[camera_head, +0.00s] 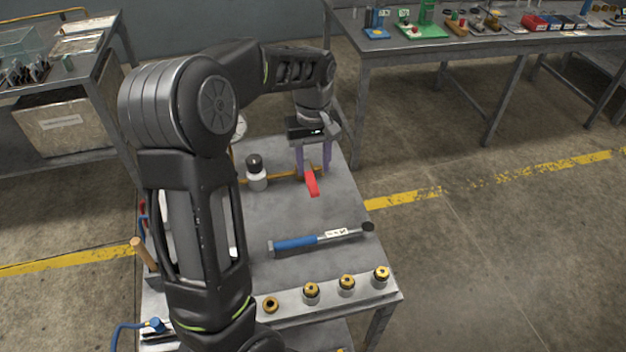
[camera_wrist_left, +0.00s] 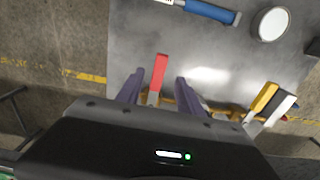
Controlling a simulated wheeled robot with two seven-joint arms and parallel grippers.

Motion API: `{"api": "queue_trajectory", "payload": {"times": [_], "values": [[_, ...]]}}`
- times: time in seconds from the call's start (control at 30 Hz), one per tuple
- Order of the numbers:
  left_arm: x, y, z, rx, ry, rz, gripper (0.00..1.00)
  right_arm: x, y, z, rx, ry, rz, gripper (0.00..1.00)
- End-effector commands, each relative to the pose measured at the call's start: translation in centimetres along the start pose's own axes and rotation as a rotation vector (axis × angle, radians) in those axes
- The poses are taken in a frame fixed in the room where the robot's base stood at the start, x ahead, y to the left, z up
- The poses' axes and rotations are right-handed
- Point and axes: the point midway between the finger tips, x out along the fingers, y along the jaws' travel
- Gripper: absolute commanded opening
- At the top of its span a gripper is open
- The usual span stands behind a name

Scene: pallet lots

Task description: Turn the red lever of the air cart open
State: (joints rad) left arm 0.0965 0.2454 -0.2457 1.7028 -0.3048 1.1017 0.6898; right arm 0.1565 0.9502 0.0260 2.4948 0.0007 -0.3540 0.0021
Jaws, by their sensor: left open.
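The red lever (camera_head: 312,185) sits on a brass pipe (camera_head: 284,178) at the far part of the grey cart top (camera_head: 300,215). In the left wrist view the red lever (camera_wrist_left: 159,72) stands between the two fingers of my left gripper (camera_wrist_left: 160,88), with a gap on each side. My left gripper (camera_head: 313,170) points down over the lever and is open. My arm hides part of the cart's left side. My right gripper is not in view.
Several brass-topped fittings (camera_head: 346,283) line the front edge. Tables stand at the back left and right (camera_head: 400,48).

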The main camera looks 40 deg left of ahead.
Motion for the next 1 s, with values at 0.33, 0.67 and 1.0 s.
{"api": "queue_trajectory", "payload": {"times": [0.33,0.67,1.0], "values": [[5.2,-0.1,0.1,0.0,-0.004,-0.003,0.44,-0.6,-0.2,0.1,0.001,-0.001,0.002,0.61],[6.4,0.0,0.1,0.001,-0.001,0.0,0.44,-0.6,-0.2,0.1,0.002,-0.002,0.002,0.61],[6.4,0.0,0.0,0.0,-0.001,0.0,0.23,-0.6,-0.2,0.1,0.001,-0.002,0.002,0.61]]}}
